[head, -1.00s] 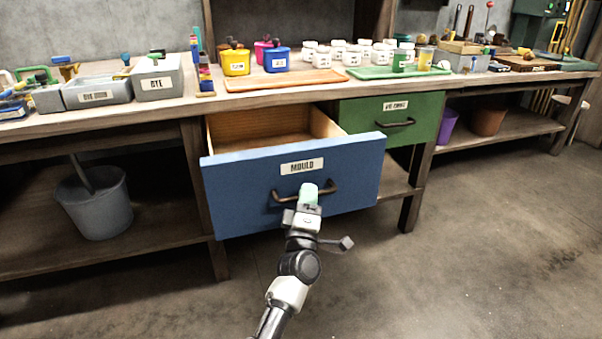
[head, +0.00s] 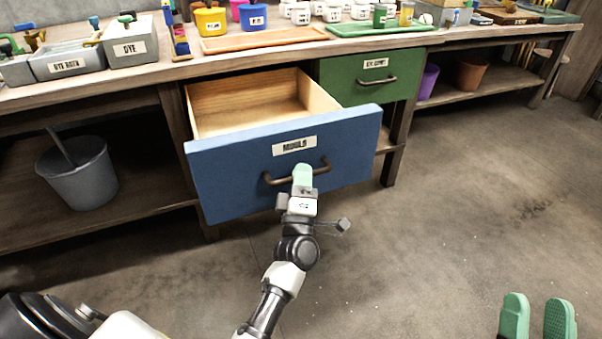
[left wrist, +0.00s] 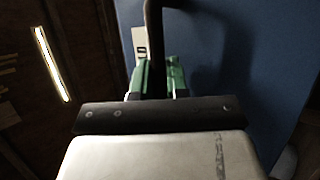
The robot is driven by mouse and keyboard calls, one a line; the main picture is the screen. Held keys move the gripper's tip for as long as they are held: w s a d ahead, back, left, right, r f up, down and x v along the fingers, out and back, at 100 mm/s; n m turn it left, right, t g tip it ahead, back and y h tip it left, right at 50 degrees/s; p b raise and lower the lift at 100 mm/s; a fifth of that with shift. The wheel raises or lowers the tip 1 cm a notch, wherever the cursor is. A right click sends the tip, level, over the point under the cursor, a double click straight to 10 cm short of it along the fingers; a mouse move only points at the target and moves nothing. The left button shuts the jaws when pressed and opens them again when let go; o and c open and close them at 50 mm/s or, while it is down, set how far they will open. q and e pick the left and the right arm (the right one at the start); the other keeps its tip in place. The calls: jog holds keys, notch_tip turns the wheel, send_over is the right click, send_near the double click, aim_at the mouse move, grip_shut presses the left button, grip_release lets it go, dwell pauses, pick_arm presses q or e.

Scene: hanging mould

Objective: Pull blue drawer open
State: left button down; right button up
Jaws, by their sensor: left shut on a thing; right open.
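The blue drawer (head: 240,180) with a "MOULD" label sticks well out from under the bench in the head view, and its bare wooden inside shows empty. Its dark bar handle (head: 322,168) runs across the front. My left gripper (head: 302,178) is shut on the handle near its middle. In the left wrist view the green fingers (left wrist: 158,78) close around the dark handle (left wrist: 154,40), with the blue front (left wrist: 240,70) beside them. My right gripper (head: 537,318) shows at the bottom right of the head view, its two green fingers apart and empty, away from the drawer.
A closed green drawer (head: 350,82) sits right of the blue one. The bench top (head: 300,48) carries dye boxes, pots and trays. A grey bucket (head: 80,185) stands on the lower shelf at left. The floor (head: 430,220) in front is clear.

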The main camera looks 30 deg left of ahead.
pick_arm(q)
jog(key=c, duration=1.4)
grip_release()
jog(key=p+v, duration=0.1)
jog(key=v, duration=0.9)
jog(key=shift+s+d+f, duration=0.1)
jog(key=shift+s+f, duration=0.2)
pick_arm(e)
jog(key=f+g, duration=0.1)
jog(key=w+f+g, duration=0.1)
jog(key=shift+w+f+g+h, duration=0.25)
jog(key=shift+g+h, duration=0.15)
